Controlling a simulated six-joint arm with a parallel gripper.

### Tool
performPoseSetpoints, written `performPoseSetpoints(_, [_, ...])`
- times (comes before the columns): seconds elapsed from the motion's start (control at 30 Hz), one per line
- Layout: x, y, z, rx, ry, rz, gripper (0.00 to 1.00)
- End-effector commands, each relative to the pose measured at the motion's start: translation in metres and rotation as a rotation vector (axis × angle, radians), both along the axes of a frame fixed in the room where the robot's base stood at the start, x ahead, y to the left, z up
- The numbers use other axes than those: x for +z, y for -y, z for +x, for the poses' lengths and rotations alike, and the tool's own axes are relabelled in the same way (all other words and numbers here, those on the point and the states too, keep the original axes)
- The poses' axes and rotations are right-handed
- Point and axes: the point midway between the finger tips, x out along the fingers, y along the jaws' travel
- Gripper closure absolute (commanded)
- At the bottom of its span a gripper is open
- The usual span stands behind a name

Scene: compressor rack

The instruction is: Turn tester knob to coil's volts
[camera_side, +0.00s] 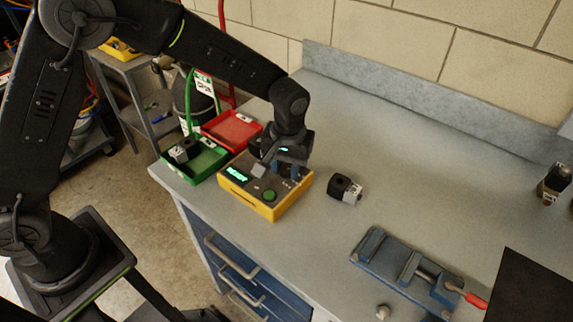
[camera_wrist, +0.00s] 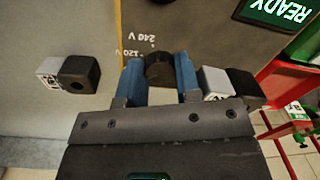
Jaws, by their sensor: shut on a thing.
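The yellow tester (camera_side: 266,211) sits on the bench with a lit green READY display (camera_side: 236,174) and a round green button (camera_side: 269,196). My gripper (camera_wrist: 160,80) is down over its panel, its blue fingers shut on the dark round knob (camera_wrist: 159,69). Upside-down 120 V and 240 V marks show beside the knob in the wrist view; its pointer cannot be made out. A black coil with a pale end (camera_side: 345,189) lies on the bench right of the tester; its label is too small to read. A grey and black block (camera_wrist: 214,82) shows right of the fingers, partly hidden.
A green tray (camera_side: 205,166) holding another dark coil (camera_side: 182,152) and an empty red tray (camera_side: 232,129) stand left of and behind the tester. A blue vise (camera_side: 400,268) lies at the front right. The bench behind the loose coil is clear.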

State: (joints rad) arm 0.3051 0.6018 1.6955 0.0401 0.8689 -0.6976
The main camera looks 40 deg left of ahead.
Motion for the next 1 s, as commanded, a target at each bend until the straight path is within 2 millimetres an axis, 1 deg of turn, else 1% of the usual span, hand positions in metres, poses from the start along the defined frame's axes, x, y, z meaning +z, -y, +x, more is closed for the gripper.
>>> performPoseSetpoints(0.17, [0.0010, 0.0002, -0.0002, -0.001, -0.001, 0.000, 0.93])
performPoseSetpoints(0.2, [0.0010, 0.0002, -0.0002, -0.001, -0.001, 0.000, 0.67])
performPoseSetpoints(0.3, [0.0008, 0.0003, -0.0002, -0.002, -0.001, 0.000, 0.58])
performPoseSetpoints(0.77, [0.0000, -0.0001, -0.0001, -0.012, -0.001, 0.001, 0.58])
performPoseSetpoints(0.87, [0.0000, 0.0000, -0.0002, -0.053, 0.000, 0.001, 0.58])
performPoseSetpoints(1.0, [0.0001, 0.0001, -0.0004, -0.180, 0.000, 0.001, 0.58])
